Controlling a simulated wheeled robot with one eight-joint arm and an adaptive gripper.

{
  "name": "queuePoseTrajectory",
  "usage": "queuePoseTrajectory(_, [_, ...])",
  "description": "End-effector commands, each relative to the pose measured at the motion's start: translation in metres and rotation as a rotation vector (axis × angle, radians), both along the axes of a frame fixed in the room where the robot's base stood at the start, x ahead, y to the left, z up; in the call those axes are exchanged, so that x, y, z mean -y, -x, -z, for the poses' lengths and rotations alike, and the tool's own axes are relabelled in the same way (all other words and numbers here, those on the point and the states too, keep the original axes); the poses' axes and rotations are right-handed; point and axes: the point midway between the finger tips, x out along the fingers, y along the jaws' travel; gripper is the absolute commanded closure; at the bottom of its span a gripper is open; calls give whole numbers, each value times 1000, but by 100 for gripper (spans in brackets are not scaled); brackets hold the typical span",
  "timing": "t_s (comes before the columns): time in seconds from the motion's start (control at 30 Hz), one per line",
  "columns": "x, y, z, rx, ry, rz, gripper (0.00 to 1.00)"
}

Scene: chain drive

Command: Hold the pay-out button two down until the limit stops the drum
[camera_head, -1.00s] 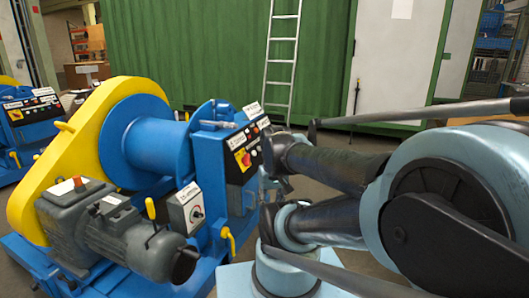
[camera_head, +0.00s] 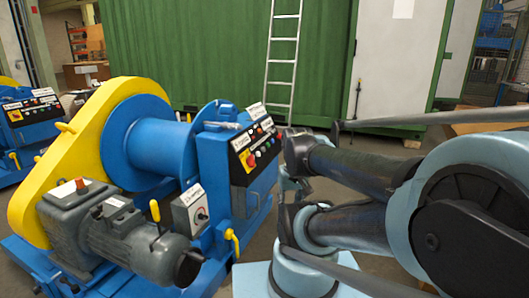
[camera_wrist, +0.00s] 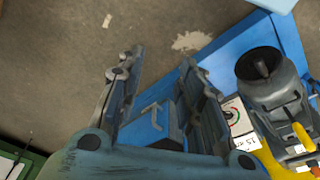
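The blue winch drum (camera_head: 158,148) stands at the left in the head view, beside a yellow chain guard (camera_head: 60,150). The black control panel (camera_head: 242,147) sits on top of the blue cabinet (camera_head: 222,190) and carries several small buttons and a red knob on yellow. The labels are too small to tell which button is pay-out two. My gripper (camera_wrist: 162,57) is open and empty in the wrist view, with floor and blue frame showing between its fingers. In the head view it is apart from the panel, to its right, and hard to make out.
A grey motor (camera_head: 140,245) and a small box with a dial (camera_head: 190,210) are at the winch's front. The motor also shows in the wrist view (camera_wrist: 265,80). A ladder (camera_head: 282,60) leans on a green container (camera_head: 180,45) behind. Another blue machine (camera_head: 30,120) stands far left.

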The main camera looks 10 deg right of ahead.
Motion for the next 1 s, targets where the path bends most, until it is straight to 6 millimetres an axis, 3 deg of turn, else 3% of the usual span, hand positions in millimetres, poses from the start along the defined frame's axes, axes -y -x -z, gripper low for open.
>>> queuePoseTrajectory(0.03, [0, 0, 0, 0, 0, 0, 81])
queuePoseTrajectory(0.1, [0, 0, 0, 0, 0, 0, 97])
queuePoseTrajectory(0.13, [0, 0, 0, 0, 0, 0, 100])
queuePoseTrajectory(1.0, [0, 0, 0, 0, 0, 0, 100])
